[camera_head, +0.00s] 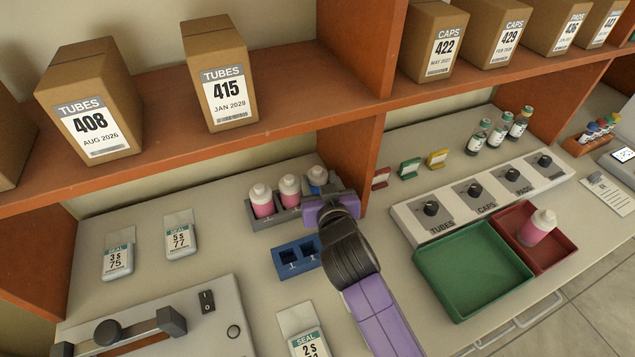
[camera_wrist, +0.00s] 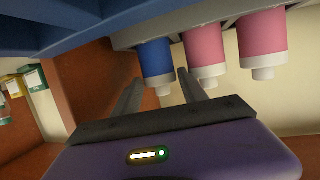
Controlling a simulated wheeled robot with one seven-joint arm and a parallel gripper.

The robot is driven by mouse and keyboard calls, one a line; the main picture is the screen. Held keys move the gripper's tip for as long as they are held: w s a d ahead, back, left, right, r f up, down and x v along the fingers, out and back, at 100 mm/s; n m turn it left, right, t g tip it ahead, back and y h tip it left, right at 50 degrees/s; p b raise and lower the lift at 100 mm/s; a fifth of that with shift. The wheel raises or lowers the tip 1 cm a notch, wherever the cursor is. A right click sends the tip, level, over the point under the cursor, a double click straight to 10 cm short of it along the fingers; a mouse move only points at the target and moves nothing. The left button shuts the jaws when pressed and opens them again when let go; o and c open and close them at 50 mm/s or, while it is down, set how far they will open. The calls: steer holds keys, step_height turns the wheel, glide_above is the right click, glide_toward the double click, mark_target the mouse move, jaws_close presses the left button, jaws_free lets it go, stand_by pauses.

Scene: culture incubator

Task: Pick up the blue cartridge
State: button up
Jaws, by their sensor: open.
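The blue cartridge (camera_head: 316,177) has a white cap and stands upright at the right end of a grey rack (camera_head: 268,222), beside two pink cartridges (camera_head: 262,200) (camera_head: 289,187). My gripper (camera_wrist: 159,71) is open. In the wrist view, which is upside down, its fingertips lie one on each side of the blue cartridge (camera_wrist: 155,58), one near the gap to the neighbouring pink cartridge (camera_wrist: 203,50). I cannot tell whether they touch it. In the head view, my purple gripper body (camera_head: 331,208) is just in front of the rack's right end and hides the cartridge's lower part.
A blue rack (camera_head: 283,268) with two empty holes stands in front of the grey rack. An orange upright panel (camera_head: 345,150) is close on the right. A green tray (camera_head: 470,270) and a red tray (camera_head: 562,250) with a pink cartridge (camera_head: 538,228) lie further right.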

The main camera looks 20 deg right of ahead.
steer(key=shift+c, duration=0.4)
jaws_close()
